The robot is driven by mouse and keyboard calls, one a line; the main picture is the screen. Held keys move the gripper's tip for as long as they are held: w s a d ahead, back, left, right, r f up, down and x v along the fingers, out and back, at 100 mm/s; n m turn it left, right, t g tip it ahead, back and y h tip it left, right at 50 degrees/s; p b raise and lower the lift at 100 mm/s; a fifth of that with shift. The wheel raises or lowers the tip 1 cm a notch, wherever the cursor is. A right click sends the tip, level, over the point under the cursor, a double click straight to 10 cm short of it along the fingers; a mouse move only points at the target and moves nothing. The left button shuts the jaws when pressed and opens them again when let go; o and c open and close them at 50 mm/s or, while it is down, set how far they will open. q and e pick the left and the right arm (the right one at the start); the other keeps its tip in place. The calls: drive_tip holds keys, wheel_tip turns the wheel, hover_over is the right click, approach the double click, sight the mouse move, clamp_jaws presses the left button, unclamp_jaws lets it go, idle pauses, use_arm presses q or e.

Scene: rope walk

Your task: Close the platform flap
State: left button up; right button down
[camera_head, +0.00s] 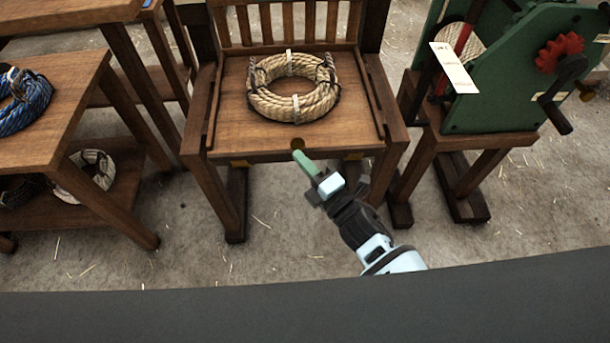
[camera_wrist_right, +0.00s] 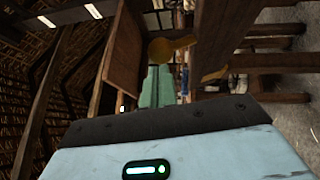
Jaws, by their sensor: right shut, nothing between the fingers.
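The wooden platform (camera_head: 230,110) stands in the middle of the head view, with a coil of pale rope (camera_head: 293,88) lying on it. A round brass piece (camera_head: 297,144) sits at its front edge, and it also shows in the right wrist view (camera_wrist_right: 165,48). I cannot clearly make out the flap's outline or angle. My right gripper (camera_head: 301,159) is shut and empty, its green fingertips just in front of the brass piece. In the wrist view the fingertips (camera_wrist_right: 156,85) overlap the brass piece's lower part; contact is unclear. My left gripper is out of view.
A green machine with a red knob (camera_head: 559,52) stands on a wooden stand at right. A wooden table (camera_head: 50,145) at left holds a blue rope coil (camera_head: 22,105), with another coil on its lower shelf. Straw-strewn floor (camera_head: 270,230) lies clear before the platform.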

sight(302, 141)
drive_tip(key=shift+w+r, duration=0.65)
drive_tip(key=shift+w, duration=0.35)
drive_tip(key=shift+w+r, duration=0.2)
drive_tip(key=shift+w, duration=0.35)
drive_tip(key=shift+w+r, duration=0.15)
drive_tip(key=shift+w, duration=0.55)
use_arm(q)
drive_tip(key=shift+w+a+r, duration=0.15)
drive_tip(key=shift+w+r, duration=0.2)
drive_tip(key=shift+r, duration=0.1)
use_arm(e)
drive_tip(key=shift+r, duration=0.1)
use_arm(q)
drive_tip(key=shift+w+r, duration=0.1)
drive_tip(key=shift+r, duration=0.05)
use_arm(e)
drive_tip(key=shift+w+r, duration=0.1)
drive_tip(key=shift+r, duration=0.1)
